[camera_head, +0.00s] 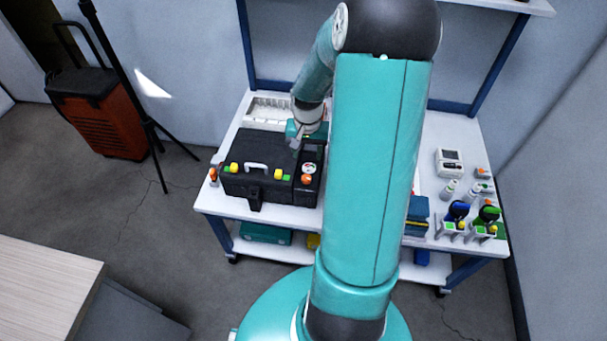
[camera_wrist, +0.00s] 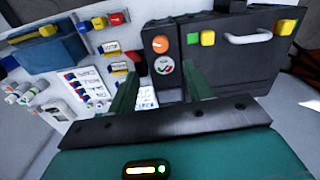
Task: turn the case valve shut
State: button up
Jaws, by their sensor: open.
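The black case (camera_head: 258,160) sits closed on the left part of the white bench. Its orange valve knob (camera_head: 306,180) is at the right end of its front, just below a round gauge (camera_head: 309,168). In the wrist view the orange knob (camera_wrist: 160,44) has a pale mark across it, and the red, white and green gauge (camera_wrist: 163,66) is beside it. My gripper (camera_wrist: 160,72) is open and empty, its two green fingers apart, with the gauge showing between them. In the head view my gripper (camera_head: 297,140) is above the case's back right part, apart from the knob.
The case has a white handle (camera_head: 256,166) and yellow latches. A white tray (camera_head: 268,108) lies behind it. A small orange-topped item (camera_head: 213,175) stands at its left. Blue box (camera_head: 417,215), bottles and clamped tools occupy the bench's right. A tripod (camera_head: 150,125) stands left.

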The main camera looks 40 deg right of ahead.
aim_at(306, 178)
notch_tip(306, 178, down, 11)
jog(key=shift+f, duration=0.1)
dwell(0.3)
jog(key=c, duration=1)
jog(key=shift+o, duration=0.2)
